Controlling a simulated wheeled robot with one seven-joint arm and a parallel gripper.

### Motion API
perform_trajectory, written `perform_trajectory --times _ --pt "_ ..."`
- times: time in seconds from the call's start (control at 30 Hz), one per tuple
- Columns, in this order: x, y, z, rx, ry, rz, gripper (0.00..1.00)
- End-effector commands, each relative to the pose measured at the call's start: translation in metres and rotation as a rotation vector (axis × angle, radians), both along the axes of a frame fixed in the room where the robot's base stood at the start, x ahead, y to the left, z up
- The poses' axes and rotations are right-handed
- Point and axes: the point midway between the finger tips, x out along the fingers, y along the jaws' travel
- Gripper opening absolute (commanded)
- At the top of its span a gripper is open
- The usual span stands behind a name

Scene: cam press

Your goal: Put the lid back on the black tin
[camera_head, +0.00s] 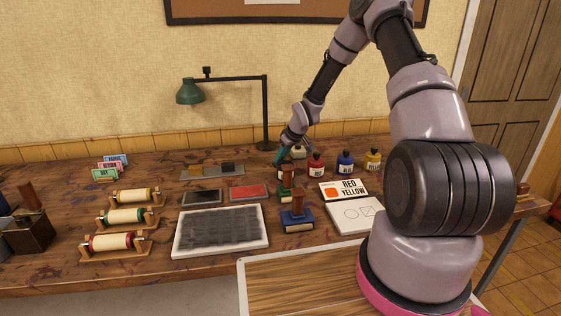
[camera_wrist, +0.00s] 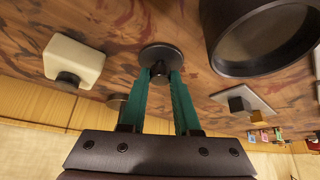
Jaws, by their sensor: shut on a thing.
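My gripper (camera_wrist: 160,74) has two teal fingers shut on the small knob of a round black lid (camera_wrist: 160,54). The lid shows beyond the fingertips; I cannot tell how high it is above the table. A large dark cylinder with a round rim and a greyish-brown inside (camera_wrist: 265,40) is close by at the upper right of the wrist view; it looks like the open black tin. The lid is apart from it. In the head view my gripper (camera_head: 284,157) is low over the back of the table, and I cannot make out the lid or tin there.
A cream bottle with a black cap (camera_wrist: 75,62) stands beside the lid. Red (camera_head: 316,166), blue (camera_head: 345,163) and yellow (camera_head: 373,160) bottles stand right of my gripper. A green stamp (camera_head: 286,194) and a blue stamp (camera_head: 297,222) are in front; the lamp (camera_head: 266,120) is behind.

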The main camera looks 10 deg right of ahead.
Motion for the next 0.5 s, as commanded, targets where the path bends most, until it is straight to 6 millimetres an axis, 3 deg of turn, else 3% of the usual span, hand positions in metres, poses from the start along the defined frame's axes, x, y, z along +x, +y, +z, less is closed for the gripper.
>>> perform_trajectory --times 0.17,0.5 --pt "0.001 -0.001 0.02 0.0 -0.004 -0.001 0.0" --pt "0.0 -0.001 0.084 0.0 -0.003 -0.001 0.0"
